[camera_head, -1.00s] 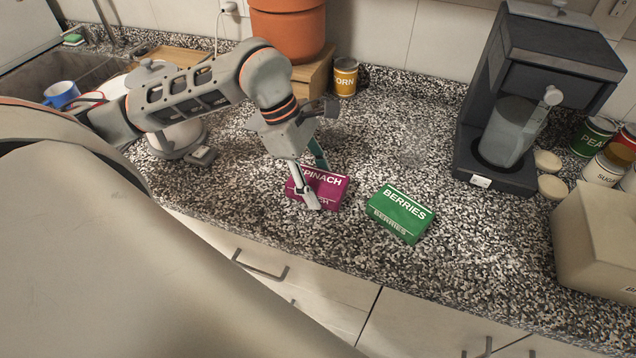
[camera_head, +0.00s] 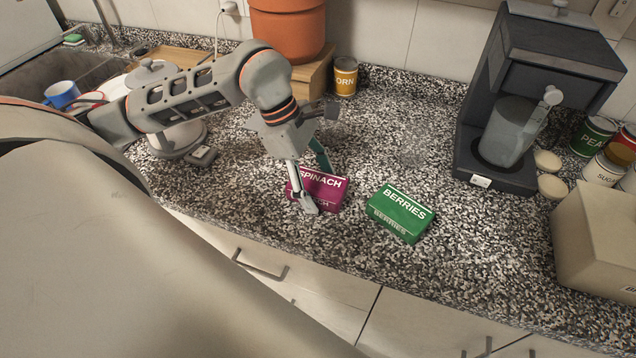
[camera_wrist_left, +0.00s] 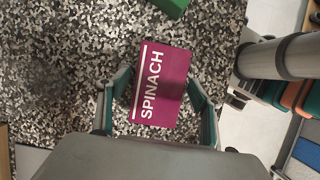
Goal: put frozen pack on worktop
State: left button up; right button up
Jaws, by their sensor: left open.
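A purple frozen pack labelled SPINACH (camera_head: 322,190) lies flat on the speckled worktop (camera_head: 385,140). It also shows in the left wrist view (camera_wrist_left: 160,85), between my fingers. My left gripper (camera_head: 316,186) is open, with one finger on each side of the pack; in the wrist view a gap shows at the fingers (camera_wrist_left: 158,105). A green frozen pack labelled BERRIES (camera_head: 400,213) lies on the worktop to the right, apart from the gripper. My right gripper is not in view.
A dark coffee machine (camera_head: 530,90) with a jug stands at the right, with cans (camera_head: 592,137) and a beige box (camera_head: 600,240) beside it. A corn can (camera_head: 345,77) and terracotta pot (camera_head: 288,30) stand at the back. The worktop between is clear.

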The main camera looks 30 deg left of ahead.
pick_arm(q)
jog(key=v, duration=1.1)
jog(key=shift+a+r, duration=0.2)
jog(key=shift+r, duration=0.15)
jog(key=shift+s, duration=0.1)
